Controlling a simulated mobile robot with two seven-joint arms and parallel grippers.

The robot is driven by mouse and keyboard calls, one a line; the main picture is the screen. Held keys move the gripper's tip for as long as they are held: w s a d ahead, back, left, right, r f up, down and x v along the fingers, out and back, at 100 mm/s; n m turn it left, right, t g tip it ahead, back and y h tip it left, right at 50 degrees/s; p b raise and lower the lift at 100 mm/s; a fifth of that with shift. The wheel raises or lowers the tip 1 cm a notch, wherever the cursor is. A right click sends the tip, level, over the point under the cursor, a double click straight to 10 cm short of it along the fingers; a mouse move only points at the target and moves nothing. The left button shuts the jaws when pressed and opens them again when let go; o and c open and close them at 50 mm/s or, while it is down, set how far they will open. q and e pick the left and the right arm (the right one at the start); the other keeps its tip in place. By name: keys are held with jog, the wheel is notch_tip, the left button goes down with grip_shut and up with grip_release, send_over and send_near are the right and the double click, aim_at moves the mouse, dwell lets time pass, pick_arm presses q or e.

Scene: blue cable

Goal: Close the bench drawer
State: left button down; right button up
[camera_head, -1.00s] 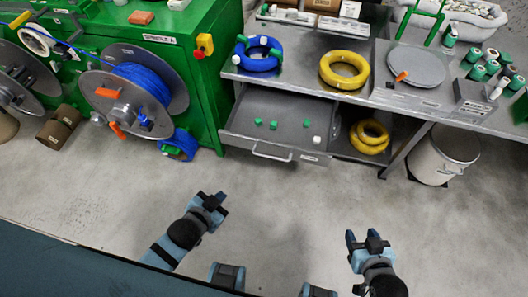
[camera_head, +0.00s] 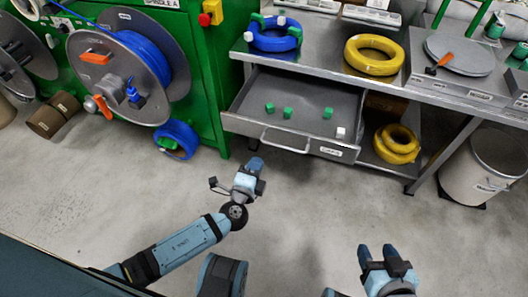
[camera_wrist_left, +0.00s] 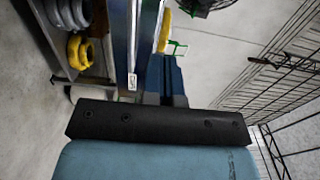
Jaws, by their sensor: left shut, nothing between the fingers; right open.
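The bench drawer (camera_head: 300,95) is pulled out from under the steel bench top, with a few green pieces and one white piece inside. Its bar handle (camera_head: 286,147) is on the front, beside a white label. My left gripper (camera_head: 256,164) is shut and empty, just in front of the drawer front near the handle's left end, with a small gap seeming to remain. In the left wrist view, the shut fingers (camera_wrist_left: 166,85) are beside a panel edge with a white label. My right gripper (camera_head: 378,256) is open and empty, low over the floor at right.
A green spool machine (camera_head: 215,85) stands close to the drawer's left side. Yellow coils (camera_head: 397,143) sit on the lower shelf to its right. A bench leg (camera_head: 440,155) and a white bin (camera_head: 485,168) are further right. The floor before the drawer is clear.

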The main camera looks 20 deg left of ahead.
aim_at(272, 127)
pick_arm(q)
jog(key=w, duration=1.3)
jog(key=shift+d, duration=0.15)
